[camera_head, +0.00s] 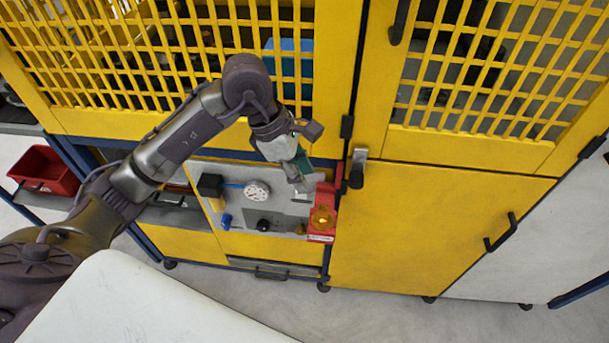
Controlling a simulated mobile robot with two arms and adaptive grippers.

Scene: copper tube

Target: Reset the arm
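My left arm (185,135) comes in from the left and bends down at its elbow. My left gripper (302,186) points down over the right part of a grey work panel (285,222) in the yellow machine. It is close to a red fixture (324,196) with a round orange part (322,218) on it. The fingers are small and partly merge with the panel behind, so I cannot tell whether they are open or hold anything. I cannot make out a copper tube. My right gripper is not in view.
The panel carries a round white dial (257,191), a black block (210,185) and a blue part (226,221). Yellow mesh doors (480,70) stand behind, with a yellow cabinet door (420,230) at right. A red bin (45,170) is at left. Grey floor lies in front.

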